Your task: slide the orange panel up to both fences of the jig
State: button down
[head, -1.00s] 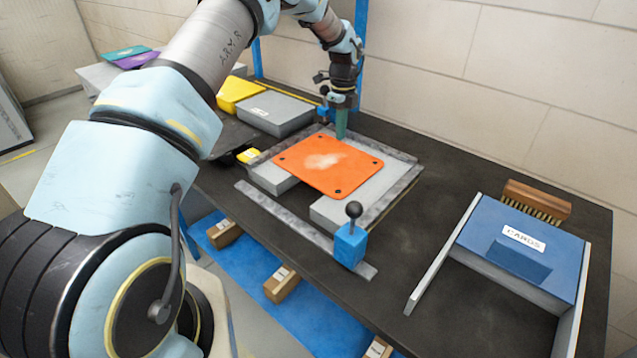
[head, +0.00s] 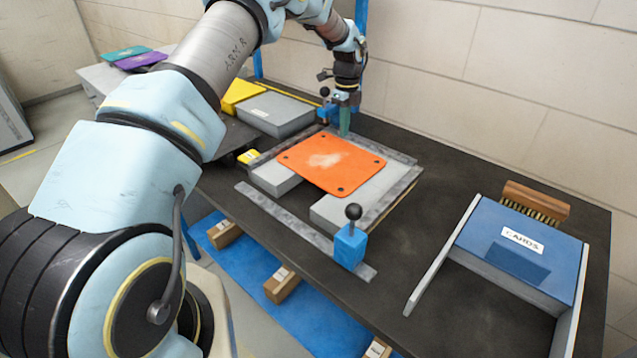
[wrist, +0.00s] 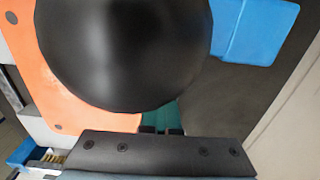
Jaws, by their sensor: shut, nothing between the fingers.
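The orange panel (head: 318,163), with dark holes at its corners and a pale worn patch, lies flat across the jig's grey blocks (head: 345,208). It also fills the left of the wrist view (wrist: 70,95). A mottled grey fence (head: 385,149) runs along the back, close to the panel's far edge. Another fence (head: 398,192) runs down the right side, with bare grey block between it and the panel. My gripper (head: 344,132) is shut and empty, its green fingers pointing down at the panel's far edge. Whether they touch the panel is unclear. In the wrist view the fingers (wrist: 160,120) are partly hidden.
A black ball (wrist: 125,45) blocks much of the wrist view. Grey and yellow boxes lie back left.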

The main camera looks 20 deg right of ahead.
notch_tip(320, 180, up, 7)
jog(key=p, duration=0.3)
dwell(0.4)
dwell(0.3)
jog(key=s+a+r+n+b, duration=0.1)
jog(key=s+a+r+n, duration=0.2)
jog(key=a+n, duration=0.75)
jog(key=s+a+r+n+b, duration=0.1)
jog(key=s+a+r+n, duration=0.3)
jog(key=a, duration=1.1)
jog(key=s+a+f+n+t+b, duration=0.1)
jog(key=s+a+f+n+b, duration=0.1)
jog(key=s+a+n, duration=1.2)
jog(key=shift+s+a+f+n+t, duration=0.3)
jog(key=shift+s+a, duration=0.25)
jog(key=shift+a, duration=0.65)
